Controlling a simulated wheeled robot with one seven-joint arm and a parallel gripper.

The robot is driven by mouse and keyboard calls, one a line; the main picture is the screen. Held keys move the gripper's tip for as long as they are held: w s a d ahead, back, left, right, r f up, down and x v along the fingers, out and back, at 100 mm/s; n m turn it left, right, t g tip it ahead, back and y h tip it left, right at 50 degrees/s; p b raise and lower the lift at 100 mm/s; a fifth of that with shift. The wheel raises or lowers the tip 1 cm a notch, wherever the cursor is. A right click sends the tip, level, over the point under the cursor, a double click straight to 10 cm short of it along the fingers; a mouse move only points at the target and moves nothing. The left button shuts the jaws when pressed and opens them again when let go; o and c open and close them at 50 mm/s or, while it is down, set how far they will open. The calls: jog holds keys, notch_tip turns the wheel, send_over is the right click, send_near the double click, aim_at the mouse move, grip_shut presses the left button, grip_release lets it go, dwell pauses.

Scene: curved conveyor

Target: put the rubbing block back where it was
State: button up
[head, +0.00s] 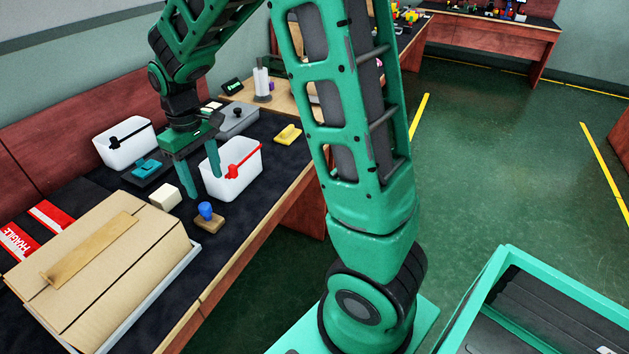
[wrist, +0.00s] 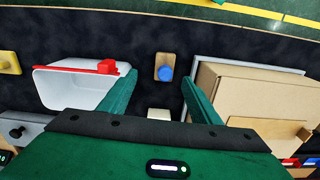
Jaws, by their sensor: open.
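My gripper (head: 205,184) is open and points down above the dark table, with nothing between its fingers. A wooden block with a blue knob (head: 210,217) sits on the mat in front of it. In the wrist view this block (wrist: 163,74) shows between and just beyond the two fingertips (wrist: 159,82), apart from both. A teal handled block (head: 146,166) rests on a dark plate. I cannot tell which is the rubbing block.
A white bin with a red handle (head: 247,173) stands right beside the gripper. Another white bin with a black handle (head: 124,153) is behind left. A large cardboard box (head: 100,262) fills the near left. A yellow handled piece (head: 288,134) and a grey container (head: 237,123) lie farther back.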

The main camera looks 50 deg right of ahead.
jog(key=s+d+r+m, duration=0.4)
jog(key=s+d+r, duration=0.2)
jog(key=s+d, duration=0.55)
jog(key=s+d+m, duration=0.2)
jog(key=s, duration=0.7)
jog(key=s+d+m, duration=0.2)
jog(key=s+m, duration=0.1)
jog(key=s, duration=0.6)
jog(key=shift+s+d+m, duration=0.2)
jog(key=shift+s+m, duration=0.1)
jog(key=shift+s, duration=0.1)
jog(key=shift+r, duration=0.1)
